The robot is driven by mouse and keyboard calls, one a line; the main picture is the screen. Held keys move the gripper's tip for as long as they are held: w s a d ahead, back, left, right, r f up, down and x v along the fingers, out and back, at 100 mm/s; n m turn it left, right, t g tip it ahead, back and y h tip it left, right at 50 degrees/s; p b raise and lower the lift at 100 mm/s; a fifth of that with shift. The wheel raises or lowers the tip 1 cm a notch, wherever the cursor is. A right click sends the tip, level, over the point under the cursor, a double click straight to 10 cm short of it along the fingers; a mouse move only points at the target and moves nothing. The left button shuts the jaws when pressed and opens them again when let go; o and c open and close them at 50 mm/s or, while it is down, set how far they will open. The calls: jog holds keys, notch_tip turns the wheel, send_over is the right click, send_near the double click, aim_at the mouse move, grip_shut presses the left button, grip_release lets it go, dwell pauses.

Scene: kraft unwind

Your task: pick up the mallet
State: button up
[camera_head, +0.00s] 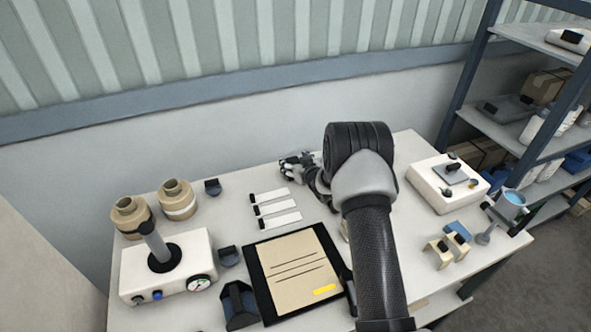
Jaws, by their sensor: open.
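I cannot make out a mallet in the head view. My arm covers the right-centre of the table, and something there may be hidden. My gripper (290,164) is open at the far side of the table, near the wall, with its fingers pointing left. It is small in the picture, and I see nothing clearly between its fingers. A small pale piece (345,230) shows just left of my forearm, mostly hidden, and I cannot tell what it is.
A white gauge box (190,262) and tan rolls (177,200) stand at left. White strips (275,209) and a black-edged board (258,285) lie in the middle. A white device (425,185), tan brackets (438,253) and a blue-topped stand (512,197) are at right, before a shelf rack (555,50).

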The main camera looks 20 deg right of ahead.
jog(key=shift+c, duration=0.5)
grip_shut()
jog(key=shift+r, duration=0.15)
